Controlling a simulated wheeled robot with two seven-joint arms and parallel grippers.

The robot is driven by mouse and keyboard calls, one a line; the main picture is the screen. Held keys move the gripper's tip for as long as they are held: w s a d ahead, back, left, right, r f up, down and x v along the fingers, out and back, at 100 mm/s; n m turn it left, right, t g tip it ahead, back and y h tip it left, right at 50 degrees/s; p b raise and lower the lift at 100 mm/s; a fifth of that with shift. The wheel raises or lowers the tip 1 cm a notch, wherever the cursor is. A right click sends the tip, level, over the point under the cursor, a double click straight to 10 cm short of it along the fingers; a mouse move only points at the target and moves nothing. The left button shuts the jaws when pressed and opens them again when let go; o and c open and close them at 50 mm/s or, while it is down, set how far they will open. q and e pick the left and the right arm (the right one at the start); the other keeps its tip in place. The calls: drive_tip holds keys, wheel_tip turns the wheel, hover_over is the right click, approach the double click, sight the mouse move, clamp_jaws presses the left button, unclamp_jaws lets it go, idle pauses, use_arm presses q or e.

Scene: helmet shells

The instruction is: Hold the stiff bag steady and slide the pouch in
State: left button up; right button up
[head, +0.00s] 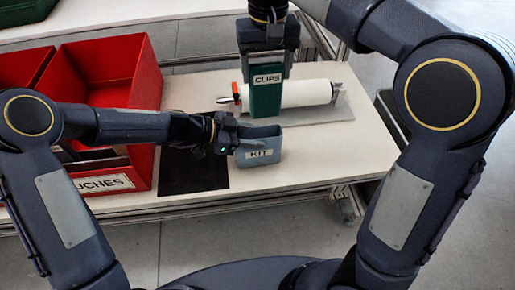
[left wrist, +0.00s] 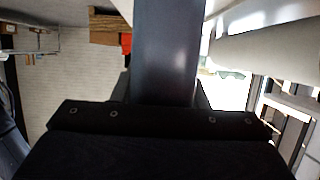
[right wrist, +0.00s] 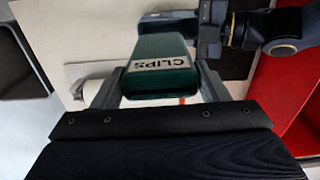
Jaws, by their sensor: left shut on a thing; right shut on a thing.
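The stiff bag (head: 262,148) is grey-blue, labelled KIT, and stands upright with its open top facing up. My left gripper (head: 236,137) is shut on its left end; the bag's wall (left wrist: 166,50) fills the middle of the left wrist view. The pouch (head: 266,98) is dark green, labelled CLIPS. My right gripper (head: 270,62) is shut on its upper part and holds it upright, above and behind the bag in the head view. In the right wrist view the pouch (right wrist: 160,62) sits between the fingers. The pouch appears apart from the bag.
A red bin (head: 125,70) labelled POUCHES stands at the left. A black mat (head: 195,172) lies on the white table (head: 350,150) beside the bag. A white roll (head: 308,93) on a holder lies behind the pouch. The table's right part is clear.

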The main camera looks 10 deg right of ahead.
sight(266, 89)
wheel_tip(266, 89, down, 17)
drive_tip(key=shift+f, duration=0.2)
idle(3.7)
drive_tip(key=o, duration=1.3)
drive_tip(key=shift+o, duration=0.2)
wheel_tip(266, 89, up, 12)
drive_tip(key=shift+f, duration=0.1)
